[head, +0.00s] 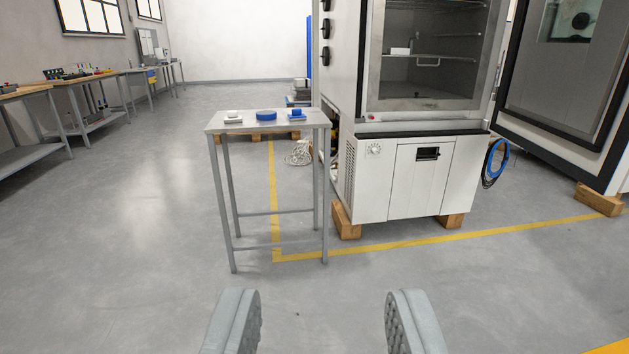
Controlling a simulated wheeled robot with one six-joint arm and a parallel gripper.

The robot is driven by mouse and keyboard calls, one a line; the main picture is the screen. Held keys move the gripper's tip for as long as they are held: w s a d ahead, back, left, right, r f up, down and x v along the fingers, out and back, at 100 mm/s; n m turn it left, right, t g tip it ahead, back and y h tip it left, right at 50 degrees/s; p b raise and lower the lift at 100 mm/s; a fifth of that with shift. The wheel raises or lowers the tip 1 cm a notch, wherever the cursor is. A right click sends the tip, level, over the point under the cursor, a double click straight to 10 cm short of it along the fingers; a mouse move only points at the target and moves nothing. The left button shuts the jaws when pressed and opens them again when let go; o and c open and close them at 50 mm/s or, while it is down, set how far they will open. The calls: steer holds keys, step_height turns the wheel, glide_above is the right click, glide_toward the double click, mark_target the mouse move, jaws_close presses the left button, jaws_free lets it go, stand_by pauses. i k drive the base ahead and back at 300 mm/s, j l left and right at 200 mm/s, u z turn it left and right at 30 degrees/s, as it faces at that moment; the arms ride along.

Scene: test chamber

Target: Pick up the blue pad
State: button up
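Several small items stand on a tall, narrow grey table (222,124) ahead, left of the white chamber. A round blue pad (266,115) lies in the middle of the tabletop. A smaller blue piece (296,112) sits on a light base at its right. A white piece on a grey base (233,116) lies at its left. My gripper (324,322) is open and empty in the near foreground, its two fingers wide apart. It is well short of the table, above the floor.
A white test chamber (372,180) on wooden blocks stands right behind the table. A dark-framed chamber (563,110) stands at the far right. Workbenches (52,88) line the left wall. White cable (299,153) lies behind the table. The floor in front is clear.

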mark_target(296, 115)
steer(key=i, duration=1.1)
steer(key=i+l+u, duration=0.1)
steer(key=i, duration=1)
steer(key=i+l, duration=0.1)
steer(key=i, duration=0.95)
steer(key=i+u, duration=0.25)
